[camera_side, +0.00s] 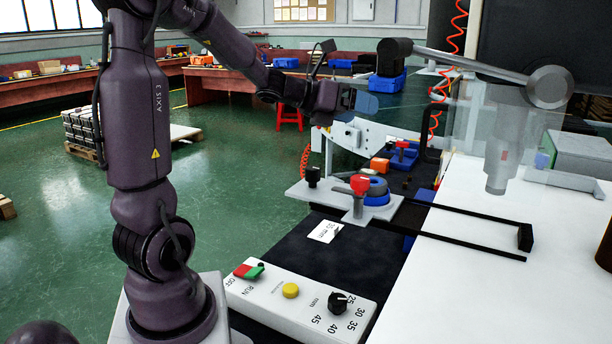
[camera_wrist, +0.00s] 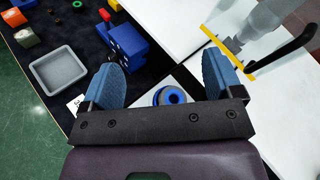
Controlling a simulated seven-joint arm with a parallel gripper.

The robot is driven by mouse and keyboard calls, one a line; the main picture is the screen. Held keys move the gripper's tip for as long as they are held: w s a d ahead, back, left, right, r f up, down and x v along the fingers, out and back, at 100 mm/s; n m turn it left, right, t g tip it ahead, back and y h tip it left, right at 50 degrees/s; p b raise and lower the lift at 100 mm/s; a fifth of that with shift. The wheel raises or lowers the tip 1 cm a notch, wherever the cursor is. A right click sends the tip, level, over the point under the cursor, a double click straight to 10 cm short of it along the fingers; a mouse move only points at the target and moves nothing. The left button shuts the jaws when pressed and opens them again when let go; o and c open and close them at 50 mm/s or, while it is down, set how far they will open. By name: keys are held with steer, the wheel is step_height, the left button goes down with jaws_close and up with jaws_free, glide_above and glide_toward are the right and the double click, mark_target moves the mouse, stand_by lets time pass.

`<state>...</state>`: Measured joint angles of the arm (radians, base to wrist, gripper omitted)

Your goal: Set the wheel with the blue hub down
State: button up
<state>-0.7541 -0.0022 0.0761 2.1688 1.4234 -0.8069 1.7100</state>
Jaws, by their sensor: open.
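My gripper (camera_side: 360,103) is in the air, above and behind the fixture plate in the side view. In the wrist view its two blue fingers (camera_wrist: 166,82) are spread wide with nothing between them. The wheel with the blue hub (camera_wrist: 170,96) shows beyond the gripper in the wrist view, as a round blue and grey thing on a white surface; the gripper body hides its lower part. In the side view a grey and blue round part (camera_side: 376,198), which seems to be this wheel, lies on the pale plate (camera_side: 322,190), apart from my fingers.
Red-knobbed clamp (camera_side: 360,184) stands beside the round part. A control box (camera_side: 300,303) sits in front. A clear guard (camera_side: 470,120) and a white table (camera_side: 480,270) are at the right. The wrist view shows a grey tray (camera_wrist: 38,70) and a blue block (camera_wrist: 128,42).

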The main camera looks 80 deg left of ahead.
steer(key=d+r+n+y, duration=0.3)
steer(key=r+n+y, duration=0.1)
steer(key=n, duration=0.6)
steer(key=s+d+f+n+g+h, duration=0.2)
steer(key=s+d+f+n+g, duration=0.2)
steer(key=s+d+n, duration=0.4)
steer(key=s+d+f+n+g+h, duration=0.1)
steer(key=s+d+f+n+g, duration=0.3)
steer(key=s+d+n, duration=0.4)
steer(key=d+n+g, duration=0.1)
steer(key=d+n, duration=0.1)
steer(key=n, duration=0.3)
steer(key=shift+s+d+f+n+h, duration=0.15)
steer(key=shift+n+h, duration=0.15)
steer(key=shift+h, duration=0.1)
